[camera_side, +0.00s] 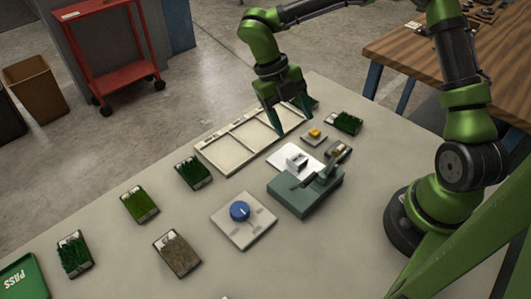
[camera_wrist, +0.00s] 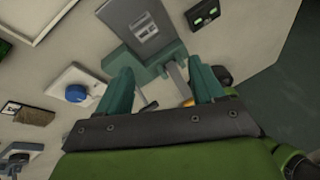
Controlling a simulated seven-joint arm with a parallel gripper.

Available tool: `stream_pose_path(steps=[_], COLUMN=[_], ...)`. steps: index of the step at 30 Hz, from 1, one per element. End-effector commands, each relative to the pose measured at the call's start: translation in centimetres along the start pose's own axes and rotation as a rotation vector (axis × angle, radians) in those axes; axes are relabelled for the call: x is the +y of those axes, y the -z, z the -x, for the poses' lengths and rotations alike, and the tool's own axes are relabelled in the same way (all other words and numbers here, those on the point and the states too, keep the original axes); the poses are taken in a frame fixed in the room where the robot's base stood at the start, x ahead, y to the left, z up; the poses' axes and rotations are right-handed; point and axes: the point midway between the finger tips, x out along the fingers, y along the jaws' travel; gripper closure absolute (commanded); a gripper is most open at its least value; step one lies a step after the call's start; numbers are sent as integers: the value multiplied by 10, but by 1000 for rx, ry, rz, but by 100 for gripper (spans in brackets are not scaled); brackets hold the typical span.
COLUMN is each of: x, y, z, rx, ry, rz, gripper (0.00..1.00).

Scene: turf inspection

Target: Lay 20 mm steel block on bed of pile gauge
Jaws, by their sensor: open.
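My gripper (camera_side: 291,122) is open in the side view, pointing down above the tray's right end and the white plate. In the wrist view its two teal fingers (camera_wrist: 160,72) are apart, and no held block shows between them. A grey-green bench device with a dark arm (camera_side: 305,200), apparently the pile gauge, stands on the table below and right of the gripper. I cannot tell whether that piece is the 20 mm steel block.
A three-compartment tray (camera_side: 230,155) lies left of my gripper. A yellow-topped piece (camera_side: 315,133) and a turf sample (camera_side: 345,122) are to its right. A blue knob on a plate (camera_side: 240,211) and several turf samples (camera_side: 140,205) stand nearer. Bare table lies between them.

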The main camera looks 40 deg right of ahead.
Motion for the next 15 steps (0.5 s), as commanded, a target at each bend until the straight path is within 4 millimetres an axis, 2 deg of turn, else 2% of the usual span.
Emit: stream_pose_path(steps=[4, 8, 12, 15], x=[-16, -34, -54, -66], y=[25, 43, 60, 73], z=[-4, -1, 9, 20], rx=[-112, -193, -214, -143], ry=[57, -20, -232, -459], rz=[-485, -962, -1496, -1868], gripper=[32, 32, 32, 32])
